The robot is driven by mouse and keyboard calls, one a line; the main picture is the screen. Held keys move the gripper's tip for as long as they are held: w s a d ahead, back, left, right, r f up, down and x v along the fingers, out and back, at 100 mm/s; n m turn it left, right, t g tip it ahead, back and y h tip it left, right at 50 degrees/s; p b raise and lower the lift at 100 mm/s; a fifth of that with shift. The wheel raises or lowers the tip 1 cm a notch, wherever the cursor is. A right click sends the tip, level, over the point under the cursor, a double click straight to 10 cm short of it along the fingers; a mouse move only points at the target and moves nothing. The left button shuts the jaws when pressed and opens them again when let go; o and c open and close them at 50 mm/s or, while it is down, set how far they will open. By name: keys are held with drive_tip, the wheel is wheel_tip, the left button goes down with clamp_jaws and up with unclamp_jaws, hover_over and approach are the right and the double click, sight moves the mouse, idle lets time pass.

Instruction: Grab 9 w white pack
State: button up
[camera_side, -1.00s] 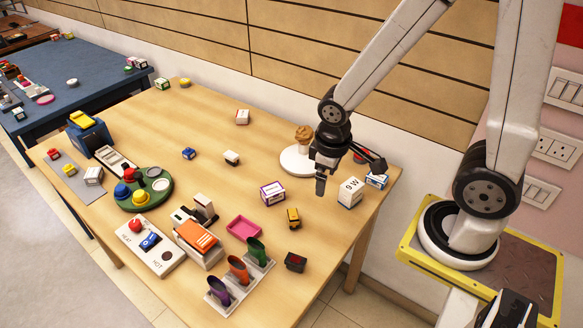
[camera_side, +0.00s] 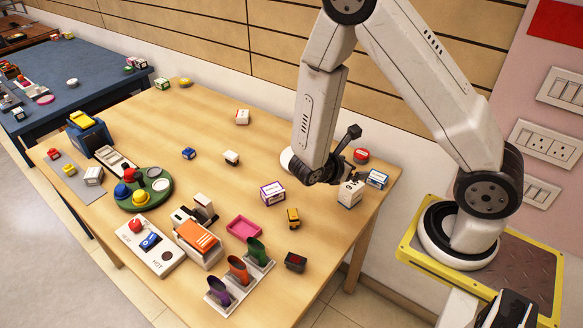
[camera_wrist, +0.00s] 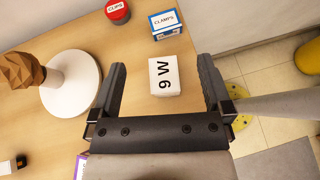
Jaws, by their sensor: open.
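The white pack (camera_side: 351,193) marked "9 W" stands on the wooden table near its right end, partly covered by my gripper in the side view. In the wrist view the white pack (camera_wrist: 164,77) lies between my two fingers, with its label facing the camera. My gripper (camera_wrist: 162,82) is open, with one finger on each side of the pack and visible gaps to both. In the side view my gripper (camera_side: 352,158) is at the pack's upper left.
A blue and white clamps box (camera_wrist: 165,24) and a red round tin (camera_wrist: 118,11) stand beyond the pack. A white round base with a brown faceted top (camera_wrist: 70,84) is left of my gripper. A purple and white box (camera_side: 272,193) stands to the left. The table edge is close on the right.

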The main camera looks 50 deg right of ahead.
sight(351, 185)
drive_tip(key=shift+w, duration=0.1)
drive_tip(key=shift+f, duration=0.15)
drive_tip(key=shift+f, duration=1.8)
drive_tip(key=shift+f, duration=0.15)
drive_tip(key=shift+f, duration=1.25)
drive_tip(key=shift+d+f, duration=0.2)
drive_tip(key=shift+f, duration=0.1)
drive_tip(key=shift+x, duration=1.3)
